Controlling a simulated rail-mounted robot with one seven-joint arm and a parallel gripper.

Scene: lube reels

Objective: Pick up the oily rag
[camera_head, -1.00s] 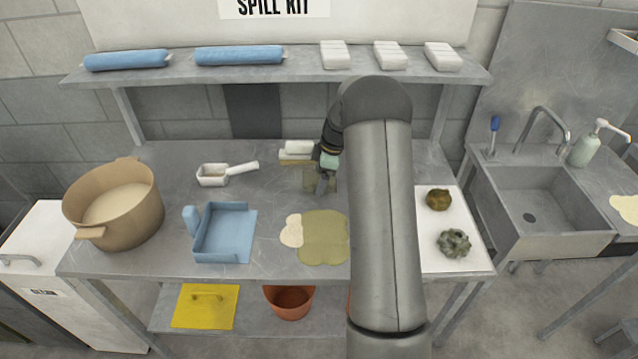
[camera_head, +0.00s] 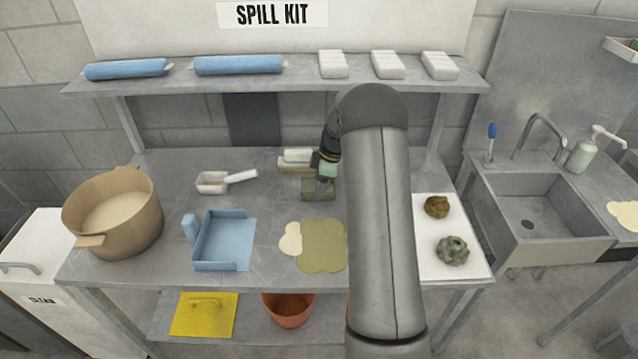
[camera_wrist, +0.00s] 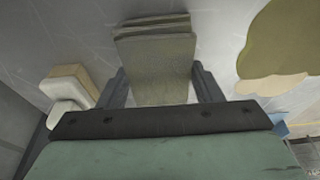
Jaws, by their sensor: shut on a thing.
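In the head view my gripper (camera_head: 321,188) is at the back middle of the metal bench. It is shut on a folded, layered olive-grey pad (camera_head: 308,191). The pad also shows between the two fingers in the wrist view (camera_wrist: 158,65); I cannot tell whether it is clear of the bench. On a white mat (camera_head: 424,262) at the bench's right end lie two crumpled lumps, a brown one (camera_head: 437,207) and a grey-green one (camera_head: 452,250). I cannot tell for sure which of these things is the oily rag.
A cream and white block (camera_head: 296,160) stands just left of my gripper. An olive spill (camera_head: 322,246) with a cream patch lies in front. A blue dustpan (camera_head: 222,240), scoop (camera_head: 222,181) and tan pot (camera_head: 114,212) fill the left. A shelf (camera_head: 280,80) overhangs the back.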

